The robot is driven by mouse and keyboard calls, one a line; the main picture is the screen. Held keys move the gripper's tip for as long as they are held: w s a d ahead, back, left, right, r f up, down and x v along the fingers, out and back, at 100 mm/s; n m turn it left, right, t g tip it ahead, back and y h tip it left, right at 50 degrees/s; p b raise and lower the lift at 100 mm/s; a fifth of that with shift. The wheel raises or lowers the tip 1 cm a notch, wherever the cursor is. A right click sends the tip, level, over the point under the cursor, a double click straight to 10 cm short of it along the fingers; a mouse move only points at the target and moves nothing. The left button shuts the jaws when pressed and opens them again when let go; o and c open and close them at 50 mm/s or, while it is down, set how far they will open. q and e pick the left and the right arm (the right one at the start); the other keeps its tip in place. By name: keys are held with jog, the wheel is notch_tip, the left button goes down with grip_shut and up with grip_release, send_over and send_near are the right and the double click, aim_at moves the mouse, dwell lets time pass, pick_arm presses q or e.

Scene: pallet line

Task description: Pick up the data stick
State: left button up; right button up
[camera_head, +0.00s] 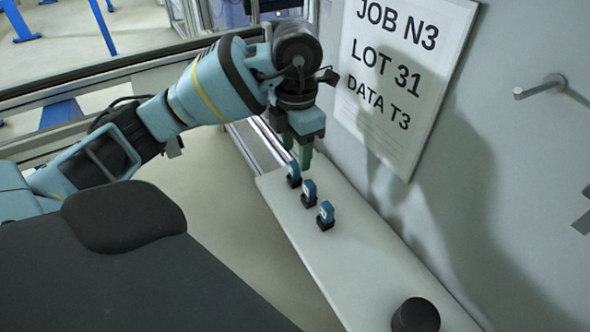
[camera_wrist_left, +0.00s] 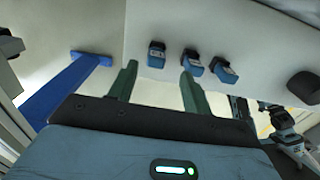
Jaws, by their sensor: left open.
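Three small blue data sticks with pale labels stand in black bases in a row on a white shelf (camera_head: 300,237). In the head view they are the far one (camera_head: 293,170), the middle one (camera_head: 309,189) and the near one (camera_head: 326,211). My left gripper (camera_head: 297,160) is open, its green fingers by the far stick and partly overlapping it. In the left wrist view that stick (camera_wrist_left: 156,54) shows between the tips of my left gripper (camera_wrist_left: 158,66), and the others lie to the right. Contact cannot be told.
A peg (camera_head: 540,87) sticks out of the wall at the right. A round black object (camera_head: 416,316) stands at the shelf's near end. The shelf between it and the sticks is clear.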

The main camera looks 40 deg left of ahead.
aim_at(294, 164)
pick_arm(q)
jog(key=shift+w+a+f, duration=0.1)
jog(key=shift+a+f, duration=0.05)
jog(key=shift+f, duration=1.15)
jog(key=shift+a+f, duration=0.1)
jog(key=shift+f, duration=1.15)
jog(key=shift+c, duration=0.4)
jog(key=c, duration=1)
